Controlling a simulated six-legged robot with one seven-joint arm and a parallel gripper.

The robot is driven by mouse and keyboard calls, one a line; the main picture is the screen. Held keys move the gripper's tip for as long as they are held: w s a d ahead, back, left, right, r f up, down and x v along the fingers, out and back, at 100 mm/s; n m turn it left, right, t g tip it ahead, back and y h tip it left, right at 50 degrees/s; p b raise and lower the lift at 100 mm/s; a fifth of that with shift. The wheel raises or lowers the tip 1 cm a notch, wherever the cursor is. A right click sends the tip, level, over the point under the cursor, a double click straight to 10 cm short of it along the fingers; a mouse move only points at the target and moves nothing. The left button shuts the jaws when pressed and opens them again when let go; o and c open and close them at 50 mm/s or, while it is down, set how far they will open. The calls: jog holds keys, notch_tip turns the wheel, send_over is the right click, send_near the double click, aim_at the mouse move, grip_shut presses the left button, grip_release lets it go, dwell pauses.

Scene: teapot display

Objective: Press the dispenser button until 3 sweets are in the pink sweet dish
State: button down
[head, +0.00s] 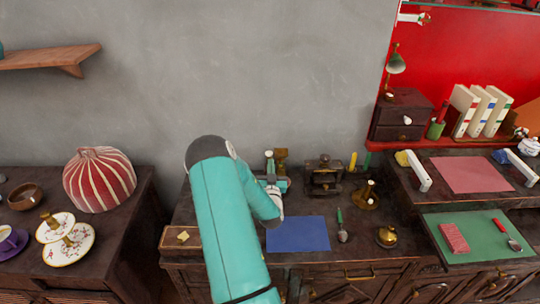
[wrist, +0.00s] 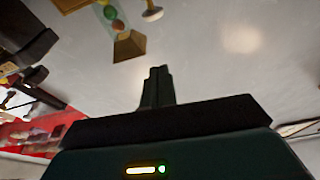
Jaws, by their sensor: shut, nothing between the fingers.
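My gripper (wrist: 157,85) is shut and empty in the wrist view, its dark fingers pressed together. Beyond the fingertips hangs what looks like part of the dispenser: a brass-coloured spout (wrist: 130,45) with green and orange round sweets (wrist: 110,13) above it. A pale round knob on a stem (wrist: 152,13) shows beside them; I cannot tell if it is the button. The fingers appear apart from these parts. In the head view, a brass-coloured piece (head: 281,160) stands behind my arm, perhaps the dispenser. My arm covers much of that spot.
A blue mat (head: 297,235) lies in front of my wrist, with a small trowel-like tool (head: 341,230) and a brass bell (head: 387,237) to its right. A dark box-like device (head: 324,178) stands right of my gripper. A striped cosy (head: 99,180) is on the left cabinet.

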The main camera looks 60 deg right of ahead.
notch_tip(320, 180, up, 2)
jog(key=r, duration=0.1)
send_over(270, 154)
jog(key=shift+s+a+f, duration=0.2)
jog(key=shift+f, duration=0.05)
jog(key=shift+a+f, duration=0.15)
jog(key=shift+f, duration=0.85)
jog(key=shift+a+f, duration=0.15)
jog(key=shift+f, duration=0.85)
